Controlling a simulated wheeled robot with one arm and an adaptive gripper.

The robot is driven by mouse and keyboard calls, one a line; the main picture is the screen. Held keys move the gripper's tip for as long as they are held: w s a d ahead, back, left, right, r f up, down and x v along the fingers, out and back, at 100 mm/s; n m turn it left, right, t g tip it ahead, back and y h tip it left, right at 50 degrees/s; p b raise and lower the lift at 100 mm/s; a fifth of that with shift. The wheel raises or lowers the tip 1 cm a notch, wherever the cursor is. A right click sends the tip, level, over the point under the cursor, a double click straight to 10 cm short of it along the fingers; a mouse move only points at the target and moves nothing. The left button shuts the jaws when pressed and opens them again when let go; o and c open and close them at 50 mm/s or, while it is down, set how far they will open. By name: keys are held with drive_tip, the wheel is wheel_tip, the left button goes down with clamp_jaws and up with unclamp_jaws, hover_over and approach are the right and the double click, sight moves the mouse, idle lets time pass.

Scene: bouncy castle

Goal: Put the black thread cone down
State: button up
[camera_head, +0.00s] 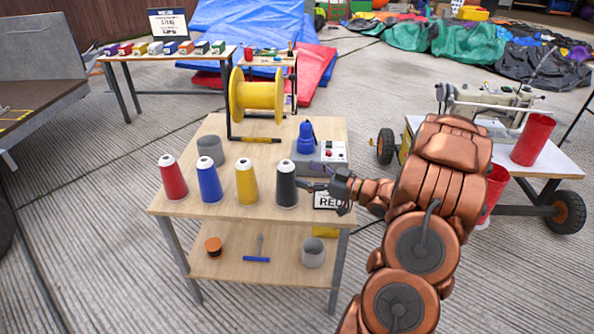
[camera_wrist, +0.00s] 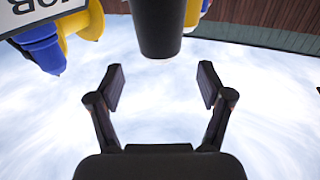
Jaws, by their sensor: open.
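The black thread cone (camera_head: 287,186) stands upright on the wooden table (camera_head: 190,206), at the right end of a row of cones. My gripper (camera_head: 318,187) is just to its right at about the cone's height. In the wrist view the fingers of my gripper (camera_wrist: 161,86) are spread wide with nothing between them. The dark cone (camera_wrist: 160,28) shows there beyond the fingertips, centred between the two fingers and apart from them. In the head view, fine contact at the fingertips is too small to tell.
Red (camera_head: 173,180), blue (camera_head: 209,182) and yellow (camera_head: 246,183) cones stand left of the black one. A grey cup (camera_head: 210,149), a yellow spool (camera_head: 257,97) and a control box (camera_head: 320,154) are behind.

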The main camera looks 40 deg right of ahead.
drive_tip(key=shift+v, duration=2.55)
drive_tip(key=w+h, duration=0.1)
drive_tip(key=w, duration=0.1)
drive_tip(key=w+d+g+h, duration=0.1)
drive_tip(key=w, duration=0.1)
drive_tip(key=w+h, duration=0.1)
drive_tip(key=w, duration=0.1)
drive_tip(key=shift+d+f+g+h, duration=0.3)
drive_tip(key=shift+d+f+g, duration=0.05)
drive_tip(key=shift+g, duration=0.05)
drive_tip(key=s+a+r+m+g+h, duration=0.2)
drive_tip(key=s+a+g, duration=0.6)
drive_tip(key=s+a, duration=0.7)
drive_tip(key=s+a+r+m+g+h, duration=0.2)
drive_tip(key=s+a+g, duration=0.7)
drive_tip(key=s+a, duration=0.7)
drive_tip(key=shift+s+m, duration=0.6)
drive_tip(key=shift+s, duration=0.4)
drive_tip(key=shift+r, duration=0.15)
